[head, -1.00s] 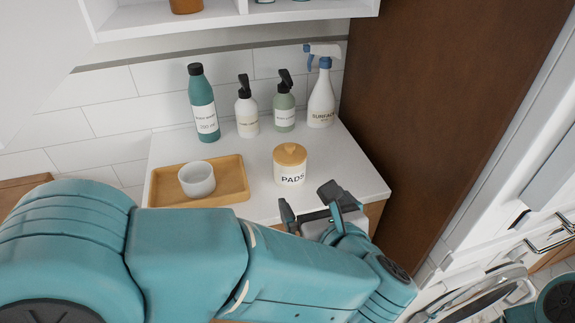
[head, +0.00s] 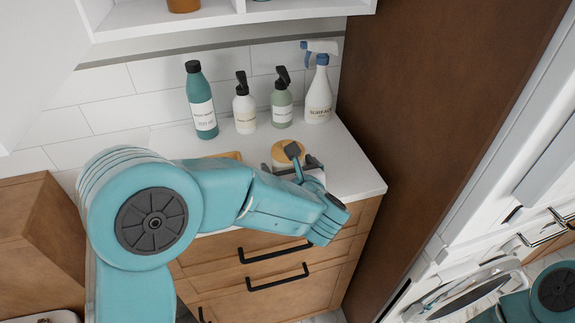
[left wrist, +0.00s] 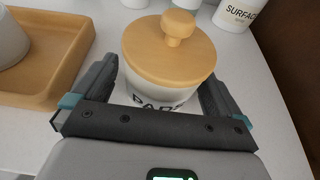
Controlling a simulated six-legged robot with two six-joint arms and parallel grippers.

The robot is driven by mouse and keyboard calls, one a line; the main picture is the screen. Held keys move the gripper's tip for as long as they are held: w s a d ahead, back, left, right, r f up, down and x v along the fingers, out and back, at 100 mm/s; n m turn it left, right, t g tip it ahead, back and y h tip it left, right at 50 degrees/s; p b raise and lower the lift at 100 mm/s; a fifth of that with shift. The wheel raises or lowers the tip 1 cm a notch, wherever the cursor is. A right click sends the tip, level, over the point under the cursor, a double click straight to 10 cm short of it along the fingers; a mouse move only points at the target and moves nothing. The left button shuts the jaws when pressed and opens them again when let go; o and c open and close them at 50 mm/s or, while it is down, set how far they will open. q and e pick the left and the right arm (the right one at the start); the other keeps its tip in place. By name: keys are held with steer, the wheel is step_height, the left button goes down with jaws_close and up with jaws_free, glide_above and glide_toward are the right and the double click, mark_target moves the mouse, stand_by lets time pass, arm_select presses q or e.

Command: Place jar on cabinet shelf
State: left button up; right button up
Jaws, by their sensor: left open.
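The jar, white with a wooden lid and the word PADS, stands upright on the white counter; its lid (head: 284,152) shows past my gripper in the head view. The jar (left wrist: 168,55) fills the top middle of the left wrist view. My left gripper (head: 286,166) is open, with one finger on each side of the jar; I cannot tell whether they touch it. It also shows in the left wrist view (left wrist: 160,88). The white wall cabinet shelf (head: 205,23) is at the top of the head view. My right gripper is out of view.
A teal bottle (head: 202,105), two pump bottles (head: 245,110) (head: 282,108) and a spray bottle (head: 319,95) stand behind the jar. A wooden tray (left wrist: 60,75) with a white cup (left wrist: 10,40) is left of it. A tall brown panel (head: 410,110) bounds the right.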

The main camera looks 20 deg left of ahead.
arm_select(q)
steer(key=shift+w+a+f, duration=0.25)
steer(key=shift+w, duration=0.2)
steer(key=shift+s, duration=0.1)
steer(key=shift+r, duration=0.1)
steer(key=shift+c, duration=0.3)
steer(key=c, duration=1.2)
step_height(320, 180, up, 20)
steer(key=shift+p, duration=1.1)
